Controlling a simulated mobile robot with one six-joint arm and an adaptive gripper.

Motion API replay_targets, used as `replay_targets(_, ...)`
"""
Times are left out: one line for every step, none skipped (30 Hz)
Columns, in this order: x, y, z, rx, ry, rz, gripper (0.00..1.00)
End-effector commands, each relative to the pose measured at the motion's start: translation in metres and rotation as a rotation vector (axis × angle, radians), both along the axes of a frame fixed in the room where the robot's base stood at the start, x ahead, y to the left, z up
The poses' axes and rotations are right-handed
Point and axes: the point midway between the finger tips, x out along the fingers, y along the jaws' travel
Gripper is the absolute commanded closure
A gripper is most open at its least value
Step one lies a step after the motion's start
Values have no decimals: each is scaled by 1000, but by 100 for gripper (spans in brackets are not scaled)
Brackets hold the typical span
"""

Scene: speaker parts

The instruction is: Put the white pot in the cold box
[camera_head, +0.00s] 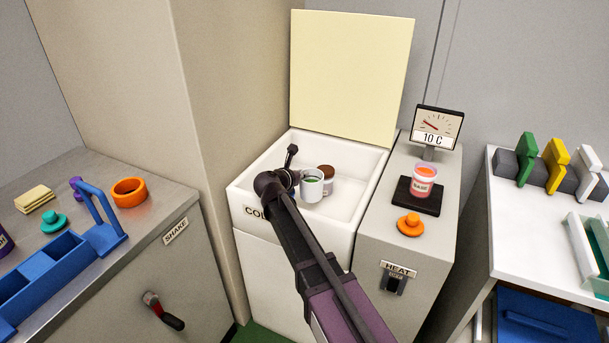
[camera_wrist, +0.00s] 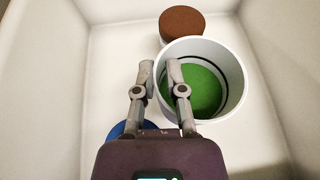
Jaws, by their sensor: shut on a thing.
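The white pot (camera_head: 312,190) is inside the cold box (camera_head: 336,222), upright or nearly so, with green in its bottom. My gripper (camera_head: 294,178) is shut on the pot's left wall. In the wrist view, my gripper (camera_wrist: 160,72) has one finger inside the pot (camera_wrist: 236,82) and the other outside. I cannot tell whether the pot touches the box floor. The cold box is a white open basin with its cream lid (camera_head: 349,75) standing up behind it. My arm hides part of its front wall and label.
A brown-topped round thing (camera_head: 326,171) is in the box just behind the pot; it also shows in the wrist view (camera_wrist: 182,22). Part of something blue (camera_wrist: 118,131) shows beside my gripper. The heat unit (camera_head: 377,232), with a BASE pot (camera_head: 423,182) on it, stands to the right.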

Motion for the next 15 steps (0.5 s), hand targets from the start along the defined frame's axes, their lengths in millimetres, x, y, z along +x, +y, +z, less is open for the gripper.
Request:
replay_targets(0, 0, -2, -1, 0, 0, 100)
replay_targets(0, 0, -3, -1, 0, 0, 100)
replay_targets(0, 0, -4, 0, -1, 0, 100)
replay_targets(0, 0, -4, 0, -1, 0, 100)
replay_targets(0, 0, -4, 0, -1, 0, 100)
replay_targets(0, 0, -4, 0, -1, 0, 100)
replay_targets(0, 0, -3, 0, -1, 0, 100)
replay_targets(0, 0, -3, 0, -1, 0, 100)
replay_targets(0, 0, -3, 0, 0, 0, 76)
replay_targets(0, 0, -3, 0, 0, 0, 68)
replay_targets(0, 0, -3, 0, 0, 0, 59)
replay_targets(0, 0, -3, 0, 0, 0, 50)
replay_targets(0, 0, -3, 0, 0, 0, 50)
replay_targets(0, 0, -3, 0, 0, 0, 50)
replay_targets(0, 0, -3, 0, 0, 0, 50)
